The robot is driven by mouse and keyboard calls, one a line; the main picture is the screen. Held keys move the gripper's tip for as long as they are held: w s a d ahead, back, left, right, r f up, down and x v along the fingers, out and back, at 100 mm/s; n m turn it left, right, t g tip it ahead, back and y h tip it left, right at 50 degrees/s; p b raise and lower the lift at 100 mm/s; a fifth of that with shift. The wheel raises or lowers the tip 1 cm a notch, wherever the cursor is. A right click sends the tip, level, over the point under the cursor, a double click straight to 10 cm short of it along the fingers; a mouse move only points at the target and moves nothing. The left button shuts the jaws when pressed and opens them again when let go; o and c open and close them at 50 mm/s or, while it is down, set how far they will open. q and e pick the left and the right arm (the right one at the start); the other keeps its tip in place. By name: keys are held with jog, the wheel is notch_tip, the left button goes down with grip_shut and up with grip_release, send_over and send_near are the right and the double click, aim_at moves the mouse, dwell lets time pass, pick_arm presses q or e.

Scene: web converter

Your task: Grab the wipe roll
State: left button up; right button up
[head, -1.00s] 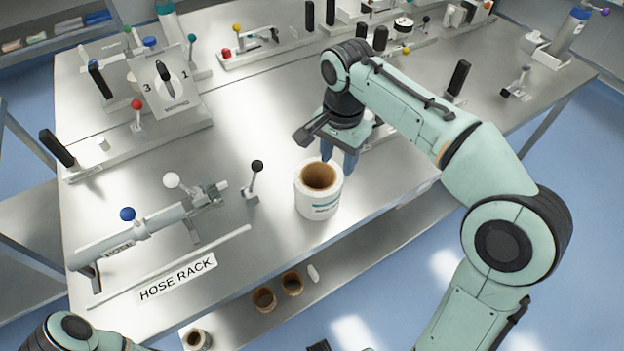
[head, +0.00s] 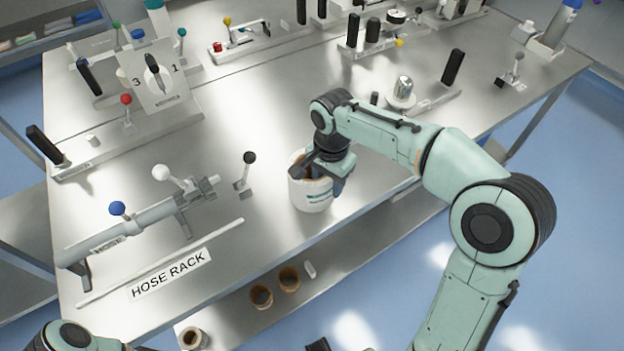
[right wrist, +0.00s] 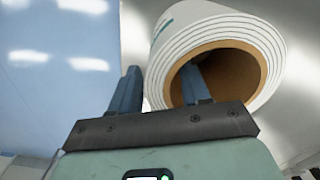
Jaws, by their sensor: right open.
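The wipe roll (head: 311,196) is a white cylinder with a brown hollow core. It stands upright near the front edge of the steel bench. My right gripper (head: 325,170) is over its top, and the hand hides part of the rim and core in the head view. In the right wrist view the roll (right wrist: 205,24) shows its layered end and brown core. There my right gripper (right wrist: 160,86) is open, with one blue finger reaching into the core and the other outside the roll wall. My left gripper is out of view; only a left arm joint shows.
A hose rack with a grey hose tube (head: 140,226) and knobbed levers lies left of the roll. A spindle with a metal cap (head: 403,88) stands behind my right arm. Brown-cored rolls (head: 261,296) sit on the lower shelf. Bare bench lies behind the roll.

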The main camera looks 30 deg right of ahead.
grip_shut()
